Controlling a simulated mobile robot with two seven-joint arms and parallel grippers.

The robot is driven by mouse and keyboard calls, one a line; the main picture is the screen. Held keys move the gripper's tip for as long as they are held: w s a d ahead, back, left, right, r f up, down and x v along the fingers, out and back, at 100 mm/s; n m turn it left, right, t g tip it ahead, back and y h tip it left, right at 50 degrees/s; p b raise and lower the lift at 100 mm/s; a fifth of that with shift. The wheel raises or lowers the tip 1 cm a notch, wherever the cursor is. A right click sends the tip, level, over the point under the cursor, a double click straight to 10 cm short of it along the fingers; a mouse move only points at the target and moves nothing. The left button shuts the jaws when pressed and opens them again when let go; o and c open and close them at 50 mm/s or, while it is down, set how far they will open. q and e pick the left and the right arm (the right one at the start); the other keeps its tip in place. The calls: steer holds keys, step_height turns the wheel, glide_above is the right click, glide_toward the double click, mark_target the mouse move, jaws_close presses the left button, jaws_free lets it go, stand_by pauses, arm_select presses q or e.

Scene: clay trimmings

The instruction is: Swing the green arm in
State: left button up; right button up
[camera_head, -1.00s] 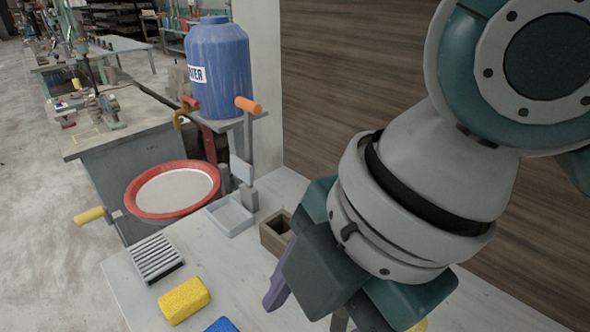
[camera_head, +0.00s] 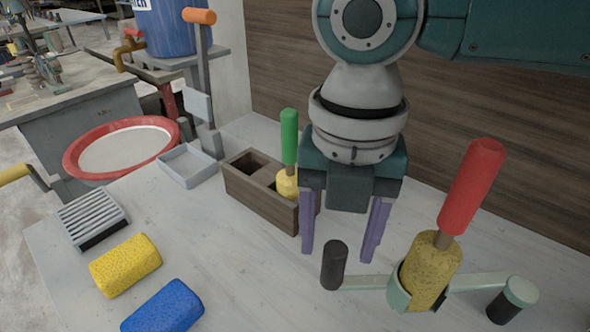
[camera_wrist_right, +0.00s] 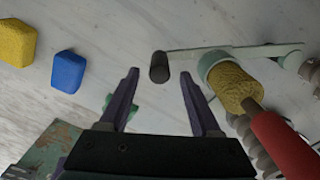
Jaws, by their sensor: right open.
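The pale green arm (camera_head: 365,283) lies over the table and carries a round cup (camera_head: 397,294). A black knob (camera_head: 334,265) stands at its left end, and a green-capped post (camera_head: 519,292) is at its right. The cup holds a yellow sponge piece (camera_head: 431,268) with a red handle (camera_head: 472,187). My right gripper (camera_head: 338,257) points down, open and empty, with purple fingers on either side of the knob in the picture. In the right wrist view the knob (camera_wrist_right: 158,67) appears between the fingertips (camera_wrist_right: 160,74); contact is not visible. My left gripper is out of view.
A wooden box (camera_head: 262,203) with a green-handled tool (camera_head: 289,140) stands just behind and left of the gripper. Yellow (camera_head: 126,265) and blue (camera_head: 165,307) sponges, a ribbed block (camera_head: 92,217) and a grey tray (camera_head: 188,165) lie left. The table between them is clear.

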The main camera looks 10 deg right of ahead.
steer(key=shift+f, duration=1.35)
jaws_close()
stand_by(0.4)
